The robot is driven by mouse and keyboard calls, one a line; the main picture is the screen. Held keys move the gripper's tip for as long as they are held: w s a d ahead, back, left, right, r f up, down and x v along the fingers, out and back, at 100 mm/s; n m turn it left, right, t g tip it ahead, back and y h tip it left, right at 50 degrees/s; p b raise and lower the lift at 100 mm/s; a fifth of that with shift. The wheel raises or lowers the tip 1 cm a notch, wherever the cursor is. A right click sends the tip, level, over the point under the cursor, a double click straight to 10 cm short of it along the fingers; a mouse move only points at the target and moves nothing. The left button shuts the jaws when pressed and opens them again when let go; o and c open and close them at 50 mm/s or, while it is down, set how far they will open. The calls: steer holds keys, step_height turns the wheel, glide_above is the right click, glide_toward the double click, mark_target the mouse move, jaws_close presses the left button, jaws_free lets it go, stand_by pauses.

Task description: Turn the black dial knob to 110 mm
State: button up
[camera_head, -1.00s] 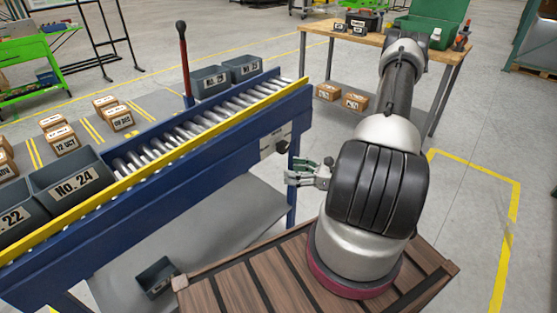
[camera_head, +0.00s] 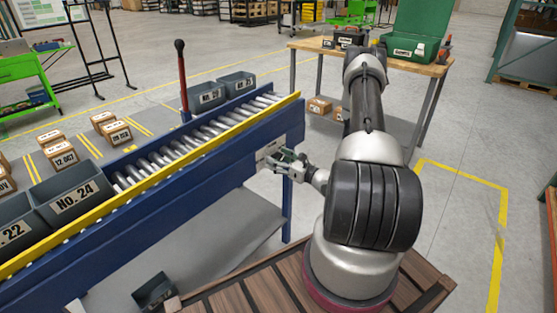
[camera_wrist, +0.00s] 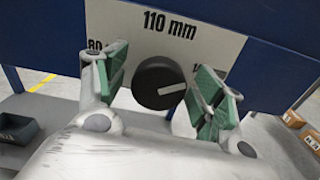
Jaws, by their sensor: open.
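The round black dial knob (camera_wrist: 158,83) sits on a white scale plate (camera_wrist: 212,38) in the wrist view. Its white pointer line lies nearly level, reaching right and slightly up. The plate reads "110 mm" straight above the knob and "80" at upper left; a mark at right is mostly hidden by a finger. My gripper (camera_wrist: 163,86) is open, with green-padded fingers on the left and right of the knob. Whether they touch it I cannot tell. In the head view my gripper (camera_head: 284,161) is at the conveyor's side and covers the knob.
The plate is fixed to the blue conveyor frame (camera_head: 205,160), which has a yellow edge rail and rollers. Grey bins (camera_head: 72,195) stand on it. A wooden workbench (camera_head: 400,62) stands at the back; the floor at right is clear.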

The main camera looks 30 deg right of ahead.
steer(key=shift+c, duration=0.4)
steer(key=c, duration=0.9)
steer(key=shift+c, duration=0.2)
steer(key=shift+n, duration=0.4)
steer(key=n, duration=0.5)
steer(key=shift+a+n, duration=0.15)
steer(key=shift+n, duration=0.15)
steer(key=n, duration=0.5)
steer(key=shift+f, duration=0.1)
steer(key=shift+n, duration=0.3)
steer(key=o, duration=1)
